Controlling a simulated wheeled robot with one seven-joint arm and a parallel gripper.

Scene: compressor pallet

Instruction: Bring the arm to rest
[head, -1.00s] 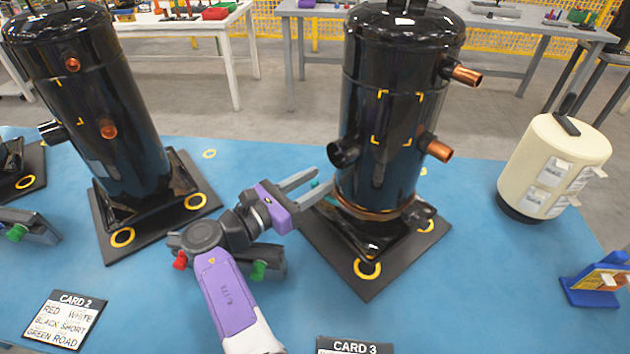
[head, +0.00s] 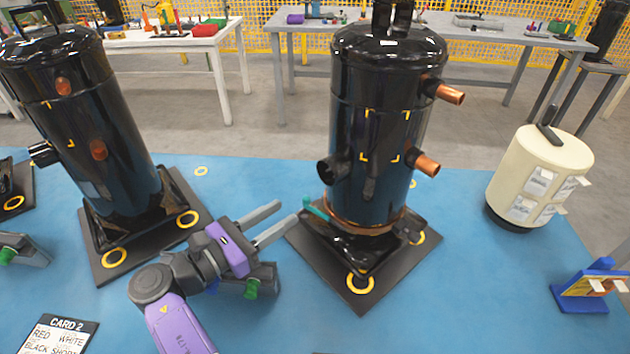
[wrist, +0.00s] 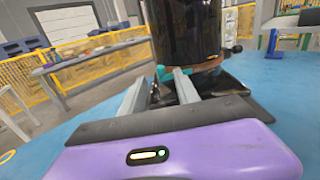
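My gripper (head: 279,224) is purple with two grey fingers. In the head view it is over the blue pallet top, just left of the right-hand black compressor (head: 375,140). The fingers are spread apart with nothing seen between them, and they point toward the compressor's base. In the wrist view the fingers (wrist: 160,91) reach toward the lower part of that compressor (wrist: 188,30). A small teal piece (head: 316,208) shows at the compressor's base near the fingertips. I cannot tell whether the fingers touch anything.
Another black compressor (head: 85,130) stands to the left on a black base plate. A cream cylinder (head: 540,175) and a blue stand (head: 585,291) are at the right. A CARD 2 sign (head: 62,336) lies at the front left. Blue surface in front of the right compressor is clear.

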